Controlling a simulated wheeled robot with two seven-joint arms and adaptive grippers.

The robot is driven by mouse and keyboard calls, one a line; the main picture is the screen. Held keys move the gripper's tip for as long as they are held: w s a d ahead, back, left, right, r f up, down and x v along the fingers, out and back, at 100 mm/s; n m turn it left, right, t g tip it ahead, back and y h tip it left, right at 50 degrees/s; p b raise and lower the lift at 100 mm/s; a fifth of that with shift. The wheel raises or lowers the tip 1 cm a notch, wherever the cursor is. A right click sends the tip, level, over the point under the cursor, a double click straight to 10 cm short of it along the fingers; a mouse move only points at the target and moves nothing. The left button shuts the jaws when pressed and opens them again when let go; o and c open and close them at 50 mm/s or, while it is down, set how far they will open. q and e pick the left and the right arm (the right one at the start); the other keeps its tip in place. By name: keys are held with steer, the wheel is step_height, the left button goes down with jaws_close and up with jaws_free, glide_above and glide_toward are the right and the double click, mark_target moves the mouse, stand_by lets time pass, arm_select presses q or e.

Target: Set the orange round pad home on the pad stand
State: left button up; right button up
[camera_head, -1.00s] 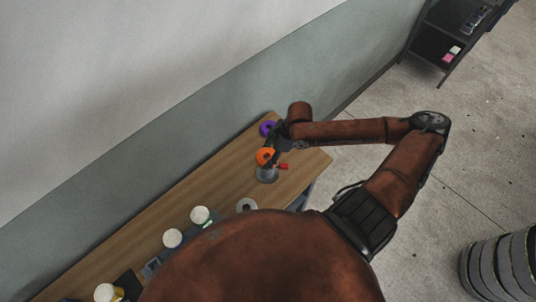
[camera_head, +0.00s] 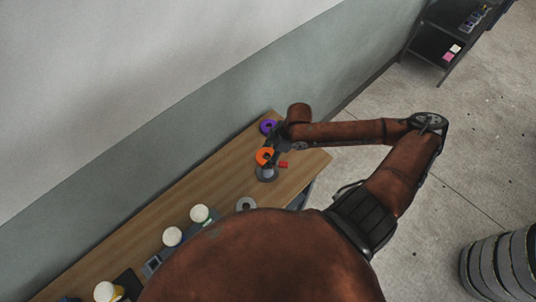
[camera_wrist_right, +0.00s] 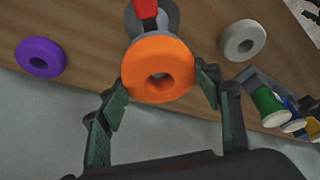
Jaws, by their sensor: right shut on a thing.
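The orange round pad (camera_head: 264,156) is a thick ring with a centre hole. My right gripper (camera_head: 272,152) is shut on it, with a finger at each side of the pad (camera_wrist_right: 158,82) in the right wrist view. A grey round stand (camera_head: 267,175) sits on the bench just below the pad in the head view. In the right wrist view the pad partly covers the stand (camera_wrist_right: 166,18), and a red piece (camera_wrist_right: 145,8) shows over the stand. I cannot tell whether pad and stand touch. My left gripper is not in view.
A purple ring (camera_head: 268,127) lies near the bench's wall edge. A grey ring (camera_head: 246,204) lies on the other side of the stand. A wall runs behind the bench.

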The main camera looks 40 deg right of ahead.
steer(key=shift+s+f, duration=0.2)
steer(key=shift+f, duration=0.15)
steer(key=shift+c, duration=0.4)
steer(key=o, duration=1.2)
steer(key=shift+w, duration=0.2)
steer(key=shift+r, duration=0.1)
steer(key=shift+d+r, duration=0.1)
steer(key=shift+r, duration=0.05)
steer(key=shift+v, duration=5.8)
